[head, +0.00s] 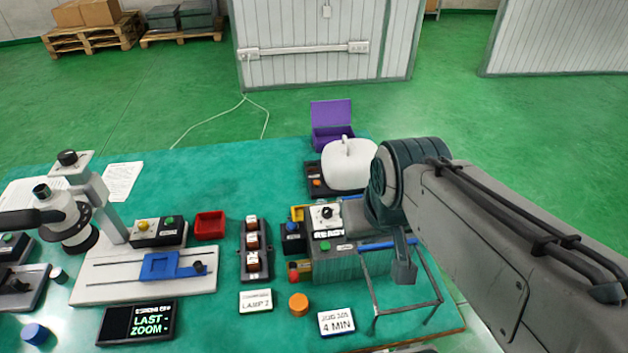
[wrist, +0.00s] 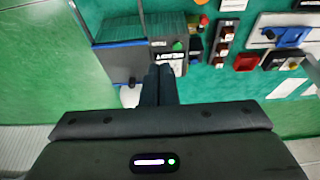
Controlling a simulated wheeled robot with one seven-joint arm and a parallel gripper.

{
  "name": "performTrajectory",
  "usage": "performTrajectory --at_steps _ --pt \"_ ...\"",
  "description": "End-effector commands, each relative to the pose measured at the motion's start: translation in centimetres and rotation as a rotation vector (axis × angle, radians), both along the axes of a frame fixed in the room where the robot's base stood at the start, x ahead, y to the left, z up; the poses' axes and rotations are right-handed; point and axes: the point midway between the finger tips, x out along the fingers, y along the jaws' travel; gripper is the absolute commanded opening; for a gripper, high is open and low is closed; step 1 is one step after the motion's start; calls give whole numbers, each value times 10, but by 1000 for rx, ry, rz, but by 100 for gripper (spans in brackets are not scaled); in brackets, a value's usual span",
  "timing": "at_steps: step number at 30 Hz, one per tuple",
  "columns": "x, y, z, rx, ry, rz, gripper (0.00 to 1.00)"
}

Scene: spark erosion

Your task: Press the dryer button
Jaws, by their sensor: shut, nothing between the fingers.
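A grey ribbed unit (head: 352,264) stands right of the table's middle, with a black dial on a white panel (head: 326,214) and a green button (head: 325,246). No readable label tells me that it is the dryer. The green button also shows in the wrist view (wrist: 178,46). My gripper (wrist: 158,70) is shut and empty in the wrist view. Its fingertips appear beside the white panel, apart from the green button in the picture; their height is unclear. In the head view my arm covers part of the unit's right side, and I cannot make out the fingertips.
A white lidded thing (head: 348,164) on a black base with an orange button stands behind the unit. A blue button box (head: 293,238) and lamp switches (head: 252,248) are left. A wire frame (head: 402,311) stands right. A "4 MIN" card (head: 337,322) lies in front.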

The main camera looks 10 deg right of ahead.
Motion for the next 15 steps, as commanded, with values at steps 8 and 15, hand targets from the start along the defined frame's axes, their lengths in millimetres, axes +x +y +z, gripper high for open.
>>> performTrajectory --at_steps 8,15 --pt "50 -3 -4 20 7 -29 0" --pt "145 -22 -24 5 13 -108 0"
